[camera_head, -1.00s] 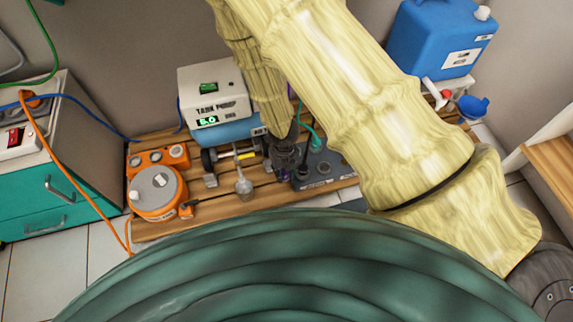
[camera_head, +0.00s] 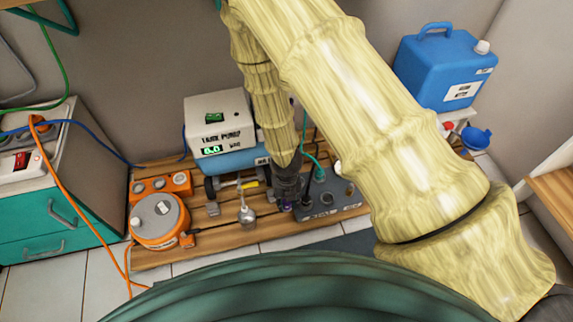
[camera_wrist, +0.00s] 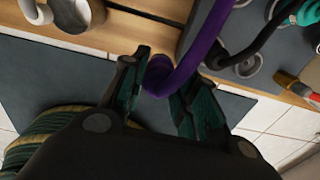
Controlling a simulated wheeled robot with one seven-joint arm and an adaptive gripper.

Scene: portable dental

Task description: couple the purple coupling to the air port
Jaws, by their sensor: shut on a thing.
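The purple coupling (camera_wrist: 160,75) with its purple hose (camera_wrist: 204,45) is between the jaws of my gripper (camera_wrist: 157,95) in the wrist view. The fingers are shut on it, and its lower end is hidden. In the head view my gripper (camera_head: 287,192) is at the left edge of a dark grey port block (camera_head: 322,213), with a little purple (camera_head: 287,207) showing by it. The block has several round ports; a bare one (camera_wrist: 249,66) shows in the wrist view, apart from the coupling. I cannot read which port is the air port.
A teal connector (camera_wrist: 309,12) and a black hose (camera_wrist: 250,42) occupy the block. A metal cup (camera_head: 247,215), an orange unit (camera_head: 159,220) and the tank pump (camera_head: 219,122) stand left on the slatted wooden surface (camera_head: 205,240). A blue canister (camera_head: 440,75) stands at right.

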